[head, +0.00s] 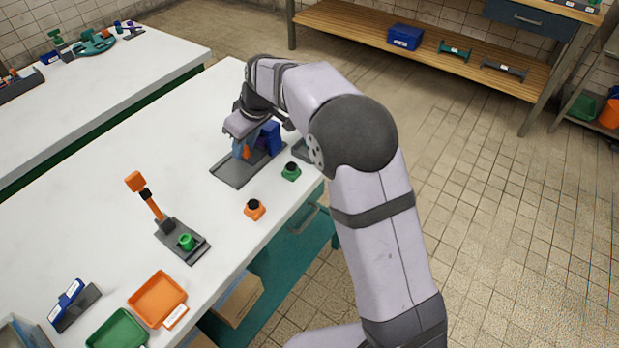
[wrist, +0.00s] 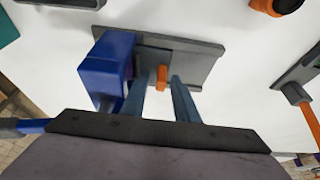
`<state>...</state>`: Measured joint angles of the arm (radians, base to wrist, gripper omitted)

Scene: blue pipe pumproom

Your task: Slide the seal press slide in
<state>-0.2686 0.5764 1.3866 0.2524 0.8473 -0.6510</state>
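The seal press has a dark grey base plate (head: 232,174) lying on the white bench and a blue block (head: 270,135) standing on it. In the wrist view the blue block (wrist: 106,68) is at the left of the base plate (wrist: 200,58). A small orange handle (wrist: 162,77) stands on the slide, beside the block. My gripper (wrist: 160,82) is over the press with its two fingers apart. The handle shows between the fingertips, with a gap on the left; contact on the right is unclear. In the head view my wrist hides part of the press.
An orange knob piece (head: 255,209) and a green one (head: 291,171) stand near the press. A lever fixture (head: 183,242) with an orange handle stands left. Orange (head: 157,298) and green (head: 118,330) trays lie at the front. Bench between is clear.

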